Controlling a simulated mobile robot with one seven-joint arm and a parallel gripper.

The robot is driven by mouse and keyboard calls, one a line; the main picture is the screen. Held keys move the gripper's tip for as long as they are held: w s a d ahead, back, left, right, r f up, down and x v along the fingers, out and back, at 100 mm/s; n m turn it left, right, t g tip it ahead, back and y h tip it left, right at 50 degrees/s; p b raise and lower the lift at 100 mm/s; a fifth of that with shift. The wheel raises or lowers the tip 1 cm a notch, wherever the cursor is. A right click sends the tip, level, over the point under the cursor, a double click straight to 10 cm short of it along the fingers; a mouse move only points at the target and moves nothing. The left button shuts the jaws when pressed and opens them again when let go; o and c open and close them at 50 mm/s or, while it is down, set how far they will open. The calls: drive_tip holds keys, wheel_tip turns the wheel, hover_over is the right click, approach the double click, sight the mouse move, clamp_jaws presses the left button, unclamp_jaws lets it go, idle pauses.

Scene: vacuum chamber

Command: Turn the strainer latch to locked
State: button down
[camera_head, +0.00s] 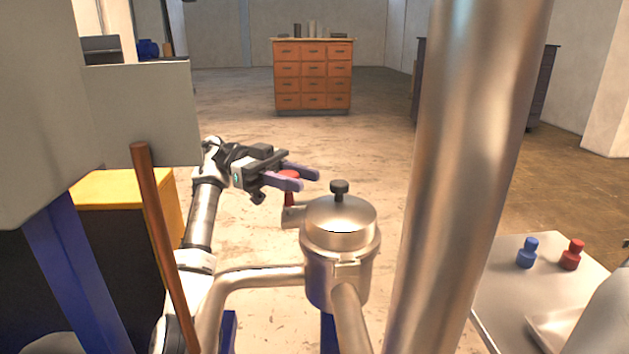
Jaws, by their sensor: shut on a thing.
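The strainer (337,250) is a metal pot with a domed lid and a black knob (339,188) on top. It stands upright in the middle of the view, joined to bent metal pipes. The red latch (289,197) is at the upper left of the strainer, beside a short side stub. My gripper (307,180) reaches in from the left at lid height. Its two purple fingers are closed on the red latch, which shows between and below them. The fingers hide part of the latch, and I cannot read its locked or unlocked mark.
A thick vertical pipe (465,180) stands close at the right of the strainer. A brown rod (165,250) and grey panels crowd the left. A table (500,290) at right holds blue and red bottles. Open floor lies behind, up to a wooden drawer cabinet (313,80).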

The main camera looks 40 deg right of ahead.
drive_tip(key=shift+f, duration=0.1)
idle(0.3)
drive_tip(key=c, duration=0.9)
unclamp_jaws()
drive_tip(key=shift+c, duration=0.2)
wheel_tip(320, 180, up, 20)
drive_tip(key=p, duration=0.7)
